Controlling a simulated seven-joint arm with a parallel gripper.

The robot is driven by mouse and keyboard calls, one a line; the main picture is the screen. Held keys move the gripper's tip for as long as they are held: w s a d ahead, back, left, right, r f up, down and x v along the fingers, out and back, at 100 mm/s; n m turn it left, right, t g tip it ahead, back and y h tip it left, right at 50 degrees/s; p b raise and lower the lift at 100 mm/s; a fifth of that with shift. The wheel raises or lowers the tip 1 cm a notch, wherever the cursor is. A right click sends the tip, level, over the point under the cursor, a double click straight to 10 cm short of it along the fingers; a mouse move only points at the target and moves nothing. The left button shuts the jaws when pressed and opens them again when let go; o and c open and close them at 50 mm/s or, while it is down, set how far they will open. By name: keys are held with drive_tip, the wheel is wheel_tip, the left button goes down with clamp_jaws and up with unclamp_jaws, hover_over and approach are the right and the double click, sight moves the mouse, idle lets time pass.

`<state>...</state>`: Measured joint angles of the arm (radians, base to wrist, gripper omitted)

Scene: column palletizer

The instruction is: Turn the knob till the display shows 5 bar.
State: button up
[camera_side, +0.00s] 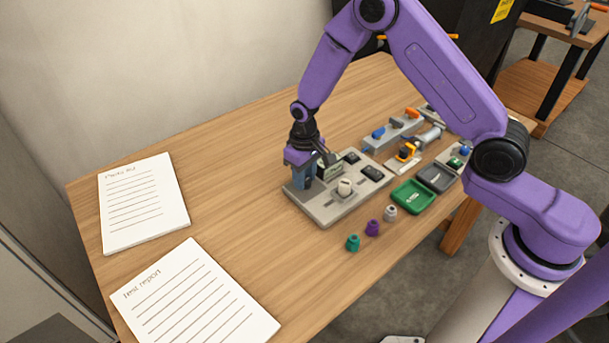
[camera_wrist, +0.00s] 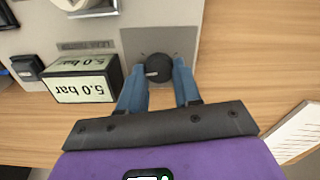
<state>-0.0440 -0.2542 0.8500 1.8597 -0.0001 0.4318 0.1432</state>
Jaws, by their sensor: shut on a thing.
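A dark round knob (camera_wrist: 158,67) with a light pointer mark sits on a grey plate of the panel. The blue fingers of my gripper (camera_wrist: 160,82) are shut on it, one on each side. The display (camera_wrist: 84,88) stands beside the knob, upside down in the wrist view, and reads 5.0 bar. In the side view, my gripper (camera_side: 301,179) points down at the left end of the grey panel (camera_side: 326,214). The display (camera_side: 334,170) shows just right of it, too small to read there. The knob is hidden behind the fingers in the side view.
A pale round knob (camera_side: 345,187) and dark switches (camera_side: 372,173) share the panel. Teal, purple and grey caps (camera_side: 372,228) stand in front, with a green tray (camera_side: 412,196) to the right. Paper sheets (camera_side: 143,203) lie left; the wood between is clear.

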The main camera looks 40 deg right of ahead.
drive_tip(key=o, duration=1.1)
drive_tip(key=shift+c, duration=0.2)
wheel_tip(320, 180, up, 18)
drive_tip(key=shift+f, duration=0.25)
drive_tip(key=s+r+n, duration=0.2)
drive_tip(key=s+n, duration=0.1)
drive_tip(key=s, duration=0.5)
drive_tip(key=s+r+n, duration=0.2)
drive_tip(key=s, duration=0.6)
drive_tip(key=s+d+n, duration=0.3)
drive_tip(key=s, duration=0.5)
drive_tip(key=s+d+n, duration=0.2)
drive_tip(key=s+d, duration=0.1)
drive_tip(key=s, duration=0.5)
drive_tip(key=shift+s+f+n, duration=0.2)
drive_tip(key=shift+s+n, duration=0.15)
drive_tip(key=shift+n, duration=0.05)
